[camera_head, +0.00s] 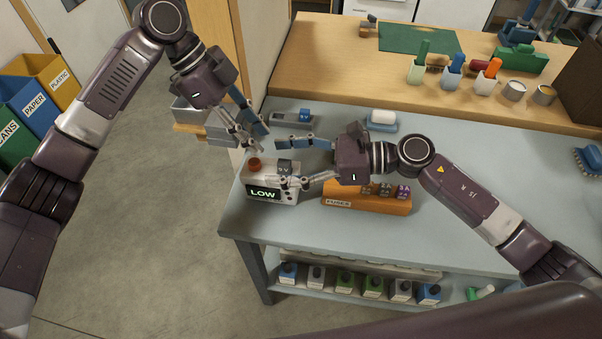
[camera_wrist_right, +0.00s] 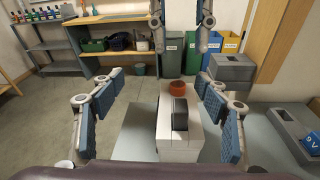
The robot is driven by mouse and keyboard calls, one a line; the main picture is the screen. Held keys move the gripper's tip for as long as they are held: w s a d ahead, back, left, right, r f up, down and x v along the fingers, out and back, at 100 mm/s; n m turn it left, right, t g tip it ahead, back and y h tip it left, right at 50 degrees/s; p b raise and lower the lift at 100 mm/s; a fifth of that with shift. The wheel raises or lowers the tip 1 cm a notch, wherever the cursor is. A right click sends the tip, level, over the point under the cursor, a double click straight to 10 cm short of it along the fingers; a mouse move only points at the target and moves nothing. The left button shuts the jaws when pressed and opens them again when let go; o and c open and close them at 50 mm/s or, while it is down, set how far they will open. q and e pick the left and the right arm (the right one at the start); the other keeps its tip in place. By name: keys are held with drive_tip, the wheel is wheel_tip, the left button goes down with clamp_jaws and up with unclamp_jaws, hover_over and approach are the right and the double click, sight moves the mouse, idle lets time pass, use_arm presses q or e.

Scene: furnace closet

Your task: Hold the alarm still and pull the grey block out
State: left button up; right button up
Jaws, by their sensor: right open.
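The alarm (camera_head: 262,178) is a white box on the near left corner of the grey-blue bench, with a dark display reading LOW and an orange-red button (camera_head: 254,163) on top. The dark grey block (camera_head: 285,166) sits upright in its top beside the button. The right wrist view also shows the alarm (camera_wrist_right: 178,145), the button (camera_wrist_right: 177,86) and the block (camera_wrist_right: 180,114). My right gripper (camera_head: 284,163) is open, its fingers apart on both sides of the alarm and block, without visible grip. My left gripper (camera_head: 256,140) is open just above and behind the alarm, apart from it.
An orange FUSES tray (camera_head: 366,205) stands right of the alarm. Behind it, a grey holder (camera_head: 284,121) bears a blue 9V block (camera_head: 305,114). A white piece on a blue base (camera_head: 383,121) stands farther right.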

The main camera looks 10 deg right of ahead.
drive_tip(key=shift+w+d+f+n+t+h, duration=0.35)
drive_tip(key=shift+w+d+f+h, duration=0.25)
drive_tip(key=shift+w+d+f, duration=0.35)
drive_tip(key=shift+h, duration=0.7)
drive_tip(key=f, duration=0.1)
drive_tip(key=d+f, duration=0.1)
drive_tip(key=f, duration=0.1)
drive_tip(key=d+f, duration=0.1)
drive_tip(key=f, duration=0.1)
drive_tip(key=shift+s+f, duration=0.2)
drive_tip(key=shift+a+f, duration=0.15)
drive_tip(key=shift+f, duration=0.1)
drive_tip(key=x, duration=0.7)
drive_tip(key=shift+a+f, duration=0.1)
drive_tip(key=shift+f, duration=0.05)
drive_tip(key=shift+c, duration=0.6)
drive_tip(key=c, duration=1.3)
drive_tip(key=o, duration=0.8)
drive_tip(key=c, duration=0.8)
drive_tip(key=shift+o, duration=0.2)
